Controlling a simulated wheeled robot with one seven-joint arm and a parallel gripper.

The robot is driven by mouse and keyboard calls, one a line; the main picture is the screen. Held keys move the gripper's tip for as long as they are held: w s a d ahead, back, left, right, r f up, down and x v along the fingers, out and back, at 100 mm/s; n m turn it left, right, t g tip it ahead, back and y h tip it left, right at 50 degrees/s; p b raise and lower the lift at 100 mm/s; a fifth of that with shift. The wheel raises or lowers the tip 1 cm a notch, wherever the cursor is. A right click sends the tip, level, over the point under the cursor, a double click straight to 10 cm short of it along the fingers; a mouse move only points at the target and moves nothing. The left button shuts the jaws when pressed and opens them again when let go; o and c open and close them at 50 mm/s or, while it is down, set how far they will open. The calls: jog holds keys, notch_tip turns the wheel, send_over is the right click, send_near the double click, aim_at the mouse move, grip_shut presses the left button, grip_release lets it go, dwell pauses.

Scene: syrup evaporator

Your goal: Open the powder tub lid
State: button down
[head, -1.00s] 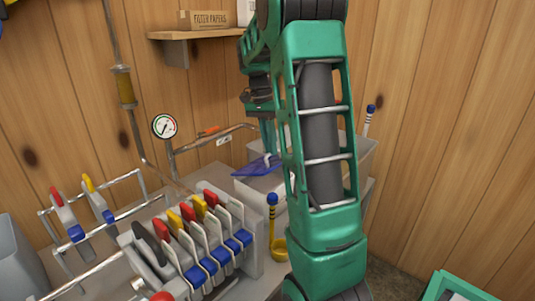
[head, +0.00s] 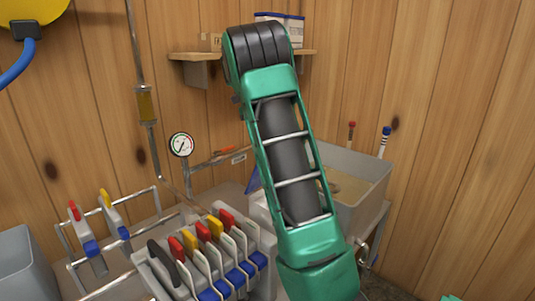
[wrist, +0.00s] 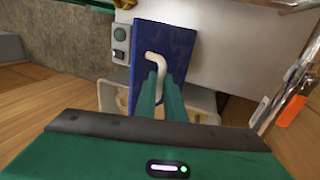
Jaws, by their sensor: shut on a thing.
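The powder tub lid (wrist: 178,42) is a blue panel with a bent white handle (wrist: 156,62), seen close in the wrist view. It stands steeply raised over a pale tub (wrist: 205,102). My gripper (wrist: 163,76) has its green fingers together at the handle, shut on it. In the head view only a blue sliver of the lid (head: 252,181) shows to the left of my arm. My arm hides the gripper, the handle and most of the tub there.
A rack of colour-handled tools (head: 215,250) stands front left, with a gauge (head: 181,144) and pipe behind it. A large grey pan (head: 372,165) is right of my arm. A shelf (head: 190,57) is on the wall. The wrist view shows a green-button box (wrist: 119,40).

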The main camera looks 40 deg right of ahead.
jog(key=w+f+g, duration=0.1)
jog(key=w+g, duration=0.1)
jog(key=w, duration=0.7)
jog(key=shift+w+f+g, duration=0.15)
jog(key=shift+f+g, duration=0.05)
jog(key=shift+g, duration=0.2)
jog(key=shift+r, duration=0.1)
dwell(0.5)
jog(key=c, duration=1.8)
grip_release()
jog(key=shift+c, duration=0.2)
jog(key=shift+a, duration=0.1)
